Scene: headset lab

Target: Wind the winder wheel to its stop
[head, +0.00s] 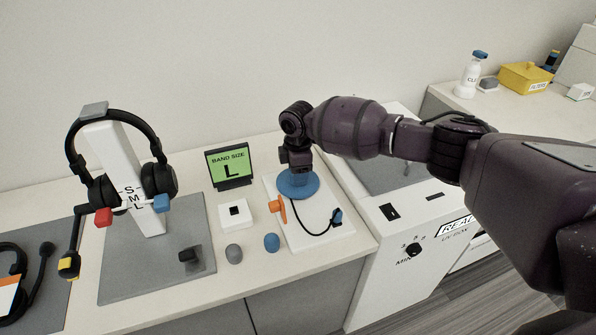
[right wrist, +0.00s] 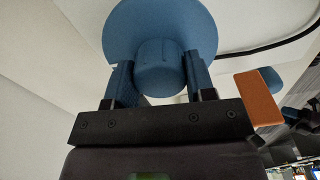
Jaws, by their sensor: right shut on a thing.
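The winder wheel (head: 311,189) is a blue disc on a white base plate (head: 318,235) on the counter. In the right wrist view the wheel (right wrist: 122,32) shows with a round blue hub (right wrist: 158,72) at its middle. My right gripper (head: 296,172) points down from above the wheel. Its two blue fingers stand on either side of the hub in the right wrist view (right wrist: 160,84), shut on it. An orange piece (head: 277,207) sits at the left edge of the base plate. A black cord runs from beside the wheel to a small blue-and-black end (head: 337,216). My left gripper is not in view.
A green "BAND SIZE L" display (head: 229,165) stands behind a white box with a button (head: 235,213). A headset (head: 117,160) hangs on a white stand at the left. Grey (head: 233,252) and blue (head: 271,242) round pieces lie in front. A white machine (head: 408,225) stands at right.

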